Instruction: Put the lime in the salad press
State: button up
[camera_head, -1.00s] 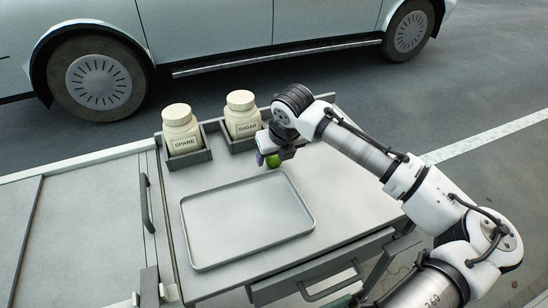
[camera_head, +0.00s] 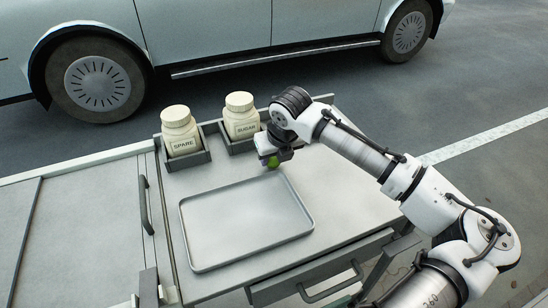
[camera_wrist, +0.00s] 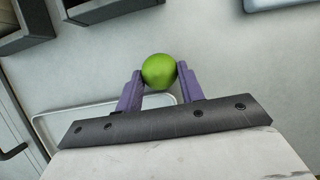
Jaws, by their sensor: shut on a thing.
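A round green lime (camera_wrist: 158,72) sits between the two purple fingertips of my gripper (camera_wrist: 160,76) in the wrist view. The gripper is shut on it. In the head view my gripper (camera_head: 269,160) is over the worktop, beyond the far edge of the metal tray, and the lime (camera_head: 272,163) shows just below the gripper body. From these views I cannot tell how far the lime is above the worktop. I cannot make out a salad press in either view.
An empty metal tray (camera_head: 188,222) lies on the grey worktop (camera_head: 345,205). Cream jars labelled SPARE (camera_head: 181,132) and SUGAR (camera_head: 241,117) stand in dark holders at the back. A drawer handle (camera_head: 330,284) sticks out in front. The worktop right of the tray is clear.

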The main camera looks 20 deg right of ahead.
notch_tip(320, 180, up, 20)
jog(key=shift+f, duration=0.15)
jog(key=shift+d, duration=0.1)
